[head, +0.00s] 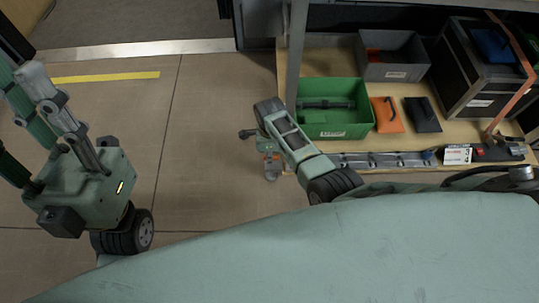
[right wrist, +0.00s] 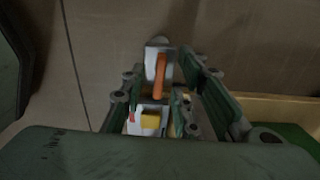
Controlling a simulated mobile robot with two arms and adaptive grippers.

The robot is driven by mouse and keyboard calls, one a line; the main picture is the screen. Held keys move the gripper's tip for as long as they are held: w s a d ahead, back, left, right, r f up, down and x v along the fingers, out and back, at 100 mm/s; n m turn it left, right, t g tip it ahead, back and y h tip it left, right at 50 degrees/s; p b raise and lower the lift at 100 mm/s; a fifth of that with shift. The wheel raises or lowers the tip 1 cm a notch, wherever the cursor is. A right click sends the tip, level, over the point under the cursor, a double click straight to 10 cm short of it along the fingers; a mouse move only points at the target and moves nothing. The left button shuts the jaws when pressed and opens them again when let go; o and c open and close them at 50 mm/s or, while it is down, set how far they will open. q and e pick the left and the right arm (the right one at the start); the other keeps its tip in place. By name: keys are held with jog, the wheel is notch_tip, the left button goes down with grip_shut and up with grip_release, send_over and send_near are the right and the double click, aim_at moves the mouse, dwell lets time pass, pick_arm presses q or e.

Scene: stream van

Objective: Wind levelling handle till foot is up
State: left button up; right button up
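The levelling handle shows as an orange bar (right wrist: 159,74) on a pale metal bracket in the right wrist view. My left gripper (head: 25,112) is at the far left, fingers apart and empty, away from the unit. I cannot make out the foot clearly.
A yellow block (right wrist: 150,121) sits below the orange bar. The wooden deck (head: 360,148) holds a green crate (head: 335,127), a grey crate (head: 395,72) and a black case (head: 480,75). A metal rail (head: 385,160) runs along its front.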

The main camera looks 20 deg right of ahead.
jog(key=shift+f, duration=0.25)
grip_shut()
dwell(0.3)
